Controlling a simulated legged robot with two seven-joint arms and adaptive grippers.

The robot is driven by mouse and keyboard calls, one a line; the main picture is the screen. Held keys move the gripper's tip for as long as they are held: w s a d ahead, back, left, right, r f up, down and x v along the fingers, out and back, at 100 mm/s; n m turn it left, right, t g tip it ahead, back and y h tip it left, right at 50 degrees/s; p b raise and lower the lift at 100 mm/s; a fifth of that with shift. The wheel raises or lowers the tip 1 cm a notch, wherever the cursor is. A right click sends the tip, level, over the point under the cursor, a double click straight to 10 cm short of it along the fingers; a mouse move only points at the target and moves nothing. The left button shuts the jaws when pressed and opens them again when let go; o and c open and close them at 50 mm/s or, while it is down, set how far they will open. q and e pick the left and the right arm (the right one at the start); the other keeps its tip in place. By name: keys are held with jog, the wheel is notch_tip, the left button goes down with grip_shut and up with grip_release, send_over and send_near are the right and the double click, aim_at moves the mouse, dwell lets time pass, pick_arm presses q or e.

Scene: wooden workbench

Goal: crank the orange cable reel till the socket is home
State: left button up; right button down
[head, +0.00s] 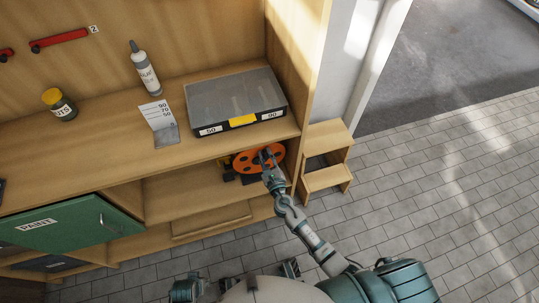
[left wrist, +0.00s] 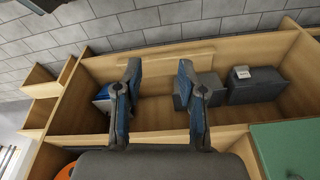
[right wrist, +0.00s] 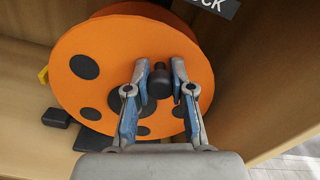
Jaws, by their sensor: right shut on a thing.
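The orange cable reel (head: 257,160) stands on the shelf under the worktop in the head view. In the right wrist view its orange disc (right wrist: 90,45) with dark round holes fills the middle. My right gripper (right wrist: 160,78) is shut on the reel's dark crank knob (right wrist: 160,88), in front of the disc; in the head view the right gripper (head: 267,158) overlaps the reel. My left gripper (left wrist: 160,70) is open and empty in the left wrist view, above a wooden compartment. I cannot make out the socket or a cable in any view.
The wooden side panel stands close right of the reel. A clear-lidded case (head: 235,95), a bottle (head: 145,68) and a jar (head: 59,103) stand on the worktop. A wooden step stool (head: 328,160) is right of the bench. Dark boxes (left wrist: 255,90) sit in the lower compartment.

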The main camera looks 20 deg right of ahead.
pick_arm(q)
notch_tip(320, 180, down, 6)
jog(key=s+p, duration=0.1)
jog(key=p, duration=0.1)
jog(key=shift+f, duration=0.15)
pick_arm(e)
jog(key=shift+s+a+f+n, duration=0.1)
jog(key=shift+a+f+n, duration=0.1)
jog(key=shift+a+n, duration=0.4)
jog(key=shift+s+a+f+n, duration=0.15)
jog(key=shift+a+n, duration=0.25)
jog(key=shift+n, duration=0.4)
pick_arm(q)
jog(key=shift+s, duration=0.1)
pick_arm(e)
jog(key=c, duration=1)
grip_release()
jog(key=shift+w, duration=0.1)
jog(key=shift+w+r, duration=0.1)
pick_arm(q)
jog(key=shift+a, duration=0.1)
pick_arm(e)
jog(key=shift+r, duration=0.1)
jog(key=s, duration=1.2)
jog(key=shift+d, duration=0.25)
